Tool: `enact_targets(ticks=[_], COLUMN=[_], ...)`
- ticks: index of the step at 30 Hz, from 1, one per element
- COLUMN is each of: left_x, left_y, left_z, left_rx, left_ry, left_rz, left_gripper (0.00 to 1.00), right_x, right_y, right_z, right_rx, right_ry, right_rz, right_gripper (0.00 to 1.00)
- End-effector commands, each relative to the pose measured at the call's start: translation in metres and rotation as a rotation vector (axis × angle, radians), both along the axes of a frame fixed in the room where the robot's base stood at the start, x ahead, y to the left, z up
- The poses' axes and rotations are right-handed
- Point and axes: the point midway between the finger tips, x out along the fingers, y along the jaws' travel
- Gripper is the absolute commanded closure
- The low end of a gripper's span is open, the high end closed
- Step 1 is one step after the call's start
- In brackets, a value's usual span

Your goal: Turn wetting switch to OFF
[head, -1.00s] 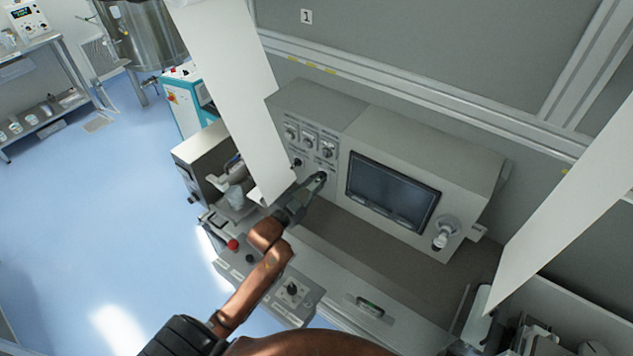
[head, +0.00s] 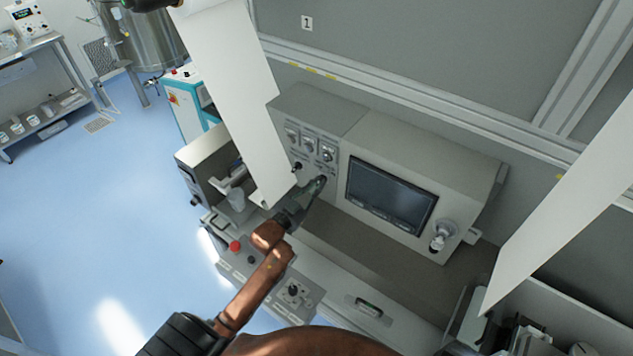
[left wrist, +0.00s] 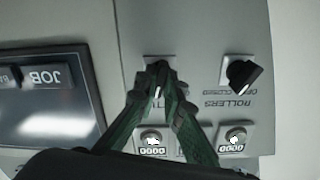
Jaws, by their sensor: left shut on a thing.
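My left gripper (head: 321,182) reaches the lower left part of the grey control panel. In the left wrist view its two green fingers (left wrist: 158,72) converge and are shut on the small wetting switch (left wrist: 157,91), of which little shows besides a pale mark. The fingers hide most of the switch and its label, so its position cannot be read. A black rollers switch (left wrist: 243,74) sits beside it, its handle tilted; it also shows in the head view (head: 297,166). My right gripper is not in view.
A dark screen (head: 391,193) is right of the switches. Dials (head: 309,145) sit above them. A white sheet (head: 235,90) hangs close to my left gripper, and another (head: 570,205) hangs at right. A lower box has a red button (head: 235,246).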

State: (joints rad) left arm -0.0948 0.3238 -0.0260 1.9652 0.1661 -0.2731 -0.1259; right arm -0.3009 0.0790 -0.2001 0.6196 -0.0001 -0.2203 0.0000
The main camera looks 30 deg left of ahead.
Motion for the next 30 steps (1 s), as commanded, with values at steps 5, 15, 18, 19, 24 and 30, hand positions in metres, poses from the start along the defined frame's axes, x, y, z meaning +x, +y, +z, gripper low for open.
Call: enact_targets(ticks=[5,15,18,19,24,30], left_x=[0.000,0.000,0.000,0.000,0.000,0.000], left_y=[0.000,0.000,0.000,0.000,0.000,0.000], left_z=[0.003,0.002,0.002,0.002,0.001,0.000], left_rx=[-0.169,-0.482,-0.564,-0.586,-0.696,-0.780], left_ry=[0.016,0.041,0.046,0.048,0.057,0.062], left_rz=[0.001,0.001,0.000,0.000,0.000,0.000], left_gripper=[1.00,1.00,1.00,1.00,1.00,1.00], right_x=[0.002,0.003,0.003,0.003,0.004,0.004], right_y=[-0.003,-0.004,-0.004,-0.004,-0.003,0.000], right_z=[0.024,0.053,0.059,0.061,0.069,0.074], right_rx=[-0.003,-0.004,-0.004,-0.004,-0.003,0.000], right_ry=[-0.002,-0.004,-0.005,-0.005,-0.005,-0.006], right_rz=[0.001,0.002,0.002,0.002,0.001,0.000], right_gripper=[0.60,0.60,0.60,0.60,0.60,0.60])
